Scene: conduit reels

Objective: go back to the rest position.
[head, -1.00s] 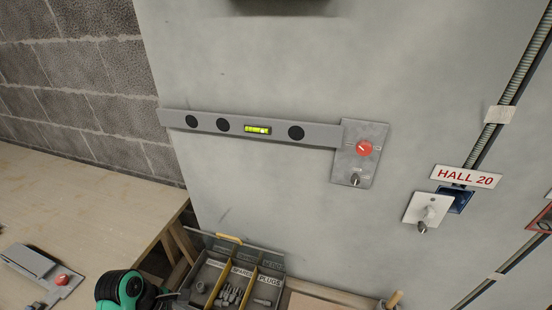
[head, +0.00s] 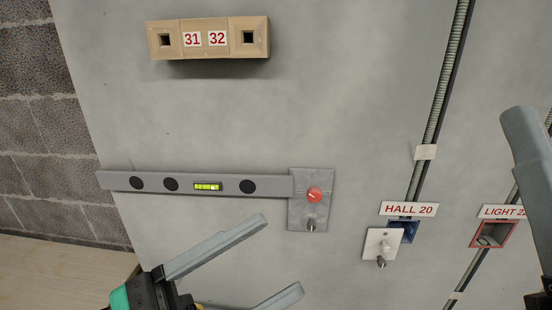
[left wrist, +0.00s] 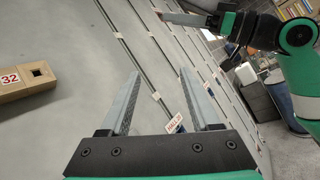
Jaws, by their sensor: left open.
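My left gripper (head: 283,255) comes in from the bottom left of the head view, its two grey fingers wide apart with nothing between them. It also shows open and empty in the left wrist view (left wrist: 160,78). It is in front of the wall panel, below the grey level bar (head: 207,185). My right gripper (head: 527,150) shows in part at the right edge of the head view as a grey finger. It also shows at the top of the left wrist view (left wrist: 190,18), where its opening cannot be told.
A plate with a red knob (head: 314,194) is at the bar's right end. A wooden block marked 31 and 32 (head: 208,39) is above. A white switch plate (head: 383,244) partly covers a blue box under the HALL 20 sign (head: 408,209). A red-rimmed box (head: 492,234) is farther right.

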